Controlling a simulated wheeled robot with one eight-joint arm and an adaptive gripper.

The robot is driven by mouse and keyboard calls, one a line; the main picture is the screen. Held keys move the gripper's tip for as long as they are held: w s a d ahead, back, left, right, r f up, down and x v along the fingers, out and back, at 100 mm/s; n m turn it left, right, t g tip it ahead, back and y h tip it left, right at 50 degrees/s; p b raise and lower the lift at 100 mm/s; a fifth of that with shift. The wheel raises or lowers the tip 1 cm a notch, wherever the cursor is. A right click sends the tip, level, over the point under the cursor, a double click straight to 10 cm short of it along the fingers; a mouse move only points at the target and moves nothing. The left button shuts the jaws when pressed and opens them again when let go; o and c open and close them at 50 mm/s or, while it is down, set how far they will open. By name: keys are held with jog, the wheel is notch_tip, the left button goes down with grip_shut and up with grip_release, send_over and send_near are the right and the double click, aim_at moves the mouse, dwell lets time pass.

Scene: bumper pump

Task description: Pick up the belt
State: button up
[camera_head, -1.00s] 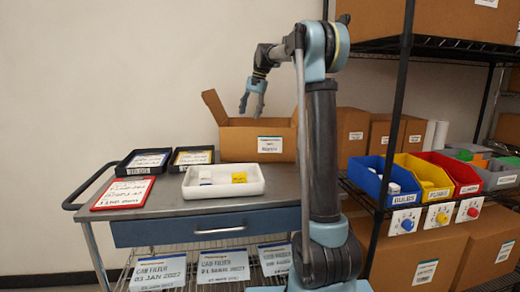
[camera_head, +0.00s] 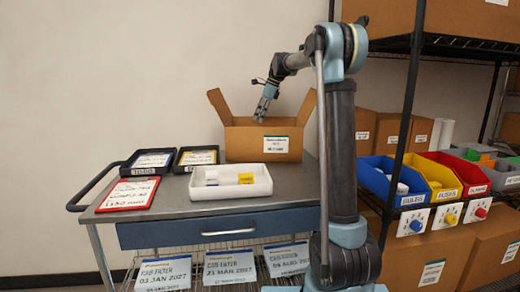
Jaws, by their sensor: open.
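I cannot make out a belt in this view. My gripper (camera_head: 261,114) is open and empty, its fingers pointing down at the open cardboard box (camera_head: 240,146) at the back of the cart. The fingertips overlap the box opening in the picture; I cannot tell whether they are inside it. The box's inside is hidden behind its front wall. A white tray (camera_head: 231,191) in front of the box holds a yellow item (camera_head: 246,178) and a small white item.
The tray stands on a grey cart top (camera_head: 173,196). Two black trays (camera_head: 148,163) (camera_head: 198,159) and a red-framed sheet (camera_head: 129,193) lie at the left. A shelf at the right holds blue (camera_head: 379,178), yellow (camera_head: 430,172) and red (camera_head: 462,172) bins above colored knobs.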

jog(key=x, duration=0.9)
jog(key=shift+a+f, duration=0.15)
jog(key=shift+f, duration=0.05)
jog(key=shift+a+x, duration=0.2)
jog(key=shift+x, duration=1.1)
jog(key=shift+a+x, duration=0.15)
jog(key=shift+x, duration=1.15)
jog(key=shift+r, duration=0.15)
jog(key=c, duration=0.8)
